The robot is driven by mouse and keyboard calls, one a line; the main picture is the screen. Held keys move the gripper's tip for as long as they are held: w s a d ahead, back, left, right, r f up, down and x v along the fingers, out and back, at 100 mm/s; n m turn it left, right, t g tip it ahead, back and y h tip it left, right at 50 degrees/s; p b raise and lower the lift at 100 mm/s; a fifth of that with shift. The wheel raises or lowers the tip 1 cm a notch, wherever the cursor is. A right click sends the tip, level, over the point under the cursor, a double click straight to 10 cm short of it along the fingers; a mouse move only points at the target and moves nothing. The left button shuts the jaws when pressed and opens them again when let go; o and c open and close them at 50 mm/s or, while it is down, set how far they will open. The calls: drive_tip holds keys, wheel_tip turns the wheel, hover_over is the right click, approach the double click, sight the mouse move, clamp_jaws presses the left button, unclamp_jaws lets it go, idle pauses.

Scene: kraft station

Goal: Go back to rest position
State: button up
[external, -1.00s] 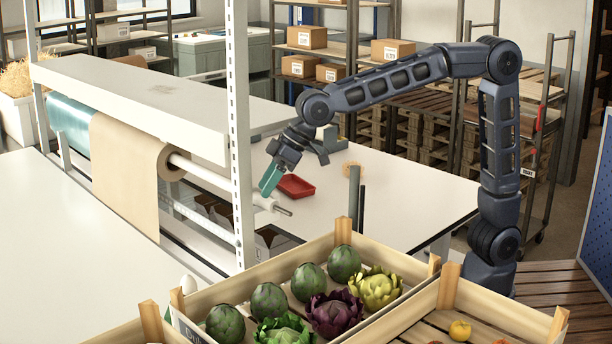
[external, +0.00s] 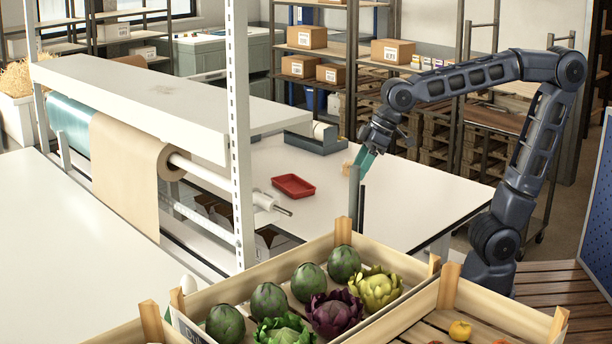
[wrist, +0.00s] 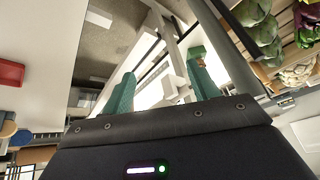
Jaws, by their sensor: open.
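My gripper (external: 364,165) is in the external view, above the right part of the white table, close to two upright posts (external: 354,195). Its teal fingers point down. In the wrist view my gripper (wrist: 160,85) shows two teal fingers spread apart with nothing between them. My arm reaches in from the right, bent high at its elbow. Whether the fingers touch the posts cannot be told.
A red tray (external: 293,186) lies on the white table (external: 410,205). A grey dispenser (external: 318,138) stands behind it. A wooden crate (external: 405,307) of artichokes is in front. A paper roll rack (external: 130,175) and white upright (external: 238,130) stand at left.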

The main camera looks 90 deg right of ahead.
drive_tip(key=s+d+f, duration=0.3)
drive_tip(key=s+f, duration=0.1)
drive_tip(key=s, duration=0.5)
drive_tip(key=s+d+f+h, duration=0.1)
drive_tip(key=s+d+f, duration=0.2)
drive_tip(key=s, duration=0.6)
drive_tip(key=shift+d+f+m+g+h, duration=0.3)
drive_tip(key=shift+d+f+m+g, duration=0.1)
drive_tip(key=shift+f, duration=0.15)
